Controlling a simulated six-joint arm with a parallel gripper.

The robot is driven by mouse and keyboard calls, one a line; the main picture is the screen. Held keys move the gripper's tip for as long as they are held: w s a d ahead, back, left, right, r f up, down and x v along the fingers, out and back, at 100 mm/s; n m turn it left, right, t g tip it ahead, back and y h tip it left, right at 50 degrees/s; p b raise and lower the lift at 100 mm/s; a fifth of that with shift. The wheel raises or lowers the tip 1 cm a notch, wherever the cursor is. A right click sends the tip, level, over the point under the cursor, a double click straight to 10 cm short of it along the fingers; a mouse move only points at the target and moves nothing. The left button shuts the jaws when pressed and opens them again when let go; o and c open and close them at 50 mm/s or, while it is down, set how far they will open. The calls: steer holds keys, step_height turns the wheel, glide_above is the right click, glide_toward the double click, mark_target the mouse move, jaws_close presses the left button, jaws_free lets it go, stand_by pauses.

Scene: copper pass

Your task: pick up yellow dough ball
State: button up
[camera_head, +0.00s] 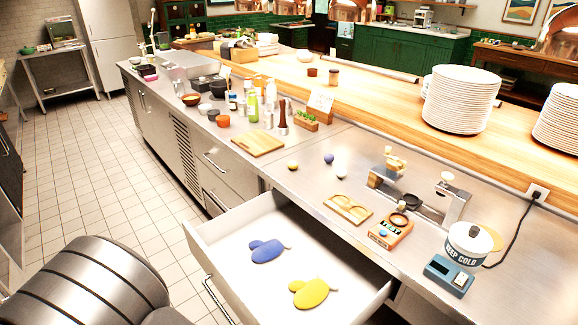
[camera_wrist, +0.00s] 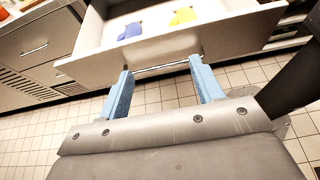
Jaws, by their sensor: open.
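The small yellow dough ball (camera_head: 292,165) rests on the steel counter, right of the wooden cutting board. A blue ball (camera_head: 328,158) and a whitish ball (camera_head: 341,171) lie to its right. The wrist view does not show the yellow ball. My gripper (camera_wrist: 161,68) is open, with its two blue fingers pointing at the front of an open drawer. The drawer's bar handle (camera_wrist: 165,67) shows between the fingertips; I cannot tell whether they touch it. Nothing else is between the fingers. The gripper's fingers are not visible in the head view.
The open white drawer (camera_head: 208,249) juts out below the counter, holding a blue mitt (camera_head: 267,250) and a yellow mitt (camera_head: 310,293). A cutting board (camera_head: 258,145), a wooden mould (camera_head: 348,209), a metal press stand (camera_head: 450,200) and a "Keep cold" pot (camera_head: 468,245) stand on the counter.

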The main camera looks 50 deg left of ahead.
step_height(320, 180, up, 20)
steer(key=w+a+f+m+g, duration=0.35)
steer(key=w+a, duration=0.25)
steer(key=w, duration=0.4)
steer(key=w+a+f+m+g, duration=0.2)
steer(key=w+a+m+g, duration=0.25)
steer(key=w, duration=0.55)
steer(key=w+a+f+m+g, duration=0.3)
steer(key=w+a, duration=0.3)
steer(key=w, duration=0.4)
steer(key=w+r+m+y, duration=0.2)
steer(key=w+m, duration=0.1)
steer(key=w, duration=0.8)
steer(key=w+r+m+g+y, duration=0.1)
steer(key=w+r+m+y, duration=0.15)
steer(key=w, duration=0.75)
steer(key=w+r+m+y, duration=0.2)
steer(key=w+r+m, duration=0.15)
steer(key=w, duration=0.75)
glide_toward(295, 162)
steer(key=x, duration=0.4)
steer(key=shift+a+f, duration=0.1)
steer(key=shift+f, duration=0.05)
steer(key=shift+x, duration=2.95)
steer(key=shift+s+f, duration=0.1)
